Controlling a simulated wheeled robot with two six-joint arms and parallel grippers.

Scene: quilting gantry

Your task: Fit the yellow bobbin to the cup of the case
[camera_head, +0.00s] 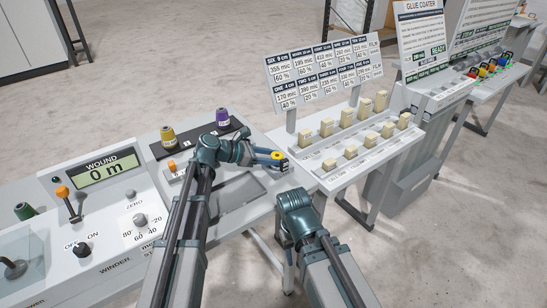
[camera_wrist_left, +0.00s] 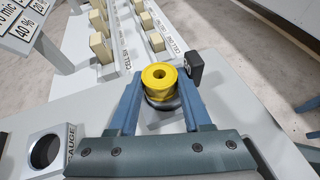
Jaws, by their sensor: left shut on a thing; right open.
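The yellow bobbin (camera_head: 277,155) is between the fingertips of my left gripper (camera_head: 272,158), at the right end of the winder bench. In the left wrist view the bobbin (camera_wrist_left: 160,76) is upright, with its round hole facing up. My left gripper (camera_wrist_left: 161,98) is shut on it. A dark round part (camera_wrist_left: 168,103), possibly the cup of the case, shows just under the bobbin. I cannot tell whether the bobbin sits in it or above it. My right gripper (camera_head: 294,200) is lower right, open, its fingers mostly hidden.
A small black block (camera_wrist_left: 195,66) stands close by the bobbin. A gauge (camera_wrist_left: 45,149) is at the left of the wrist view. Olive (camera_head: 168,136) and purple (camera_head: 222,118) spools stand behind my left arm. A rack of cream blocks (camera_head: 350,151) is to the right.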

